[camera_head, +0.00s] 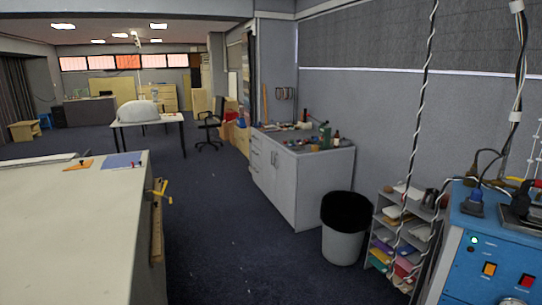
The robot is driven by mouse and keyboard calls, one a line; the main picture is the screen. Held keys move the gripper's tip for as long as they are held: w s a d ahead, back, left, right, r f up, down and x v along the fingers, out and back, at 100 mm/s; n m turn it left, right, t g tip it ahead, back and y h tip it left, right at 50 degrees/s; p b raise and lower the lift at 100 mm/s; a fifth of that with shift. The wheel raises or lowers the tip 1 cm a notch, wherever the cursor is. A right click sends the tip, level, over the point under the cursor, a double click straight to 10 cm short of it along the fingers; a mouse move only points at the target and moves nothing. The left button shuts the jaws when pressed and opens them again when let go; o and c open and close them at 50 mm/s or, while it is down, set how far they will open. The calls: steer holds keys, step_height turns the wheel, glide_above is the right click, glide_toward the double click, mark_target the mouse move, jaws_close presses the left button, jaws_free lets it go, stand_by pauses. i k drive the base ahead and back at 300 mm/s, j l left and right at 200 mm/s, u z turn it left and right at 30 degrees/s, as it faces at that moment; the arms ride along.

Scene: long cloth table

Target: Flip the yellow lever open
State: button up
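A yellow lever-like piece (162,190) shows at the right edge of the long pale table (60,220) on the left. It sits by the upper part of a narrow brown upright piece (156,235) against the table's side. It is small in the picture, so I cannot tell whether it is open or closed. My gripper is not in view.
A flat orange piece (78,165) and a blue sheet (122,160) lie on the table's far end. Dark carpet (225,240) is clear right of the table. A grey cabinet (300,180), black-topped bin (344,235) and blue machine (490,245) stand right.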

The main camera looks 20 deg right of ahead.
mark_target(507, 178)
steer(key=i+l+z, duration=0.35)
steer(key=i, duration=0.4)
steer(key=i+l+z, duration=0.1)
steer(key=i+z, duration=0.25)
steer(key=i, duration=0.45)
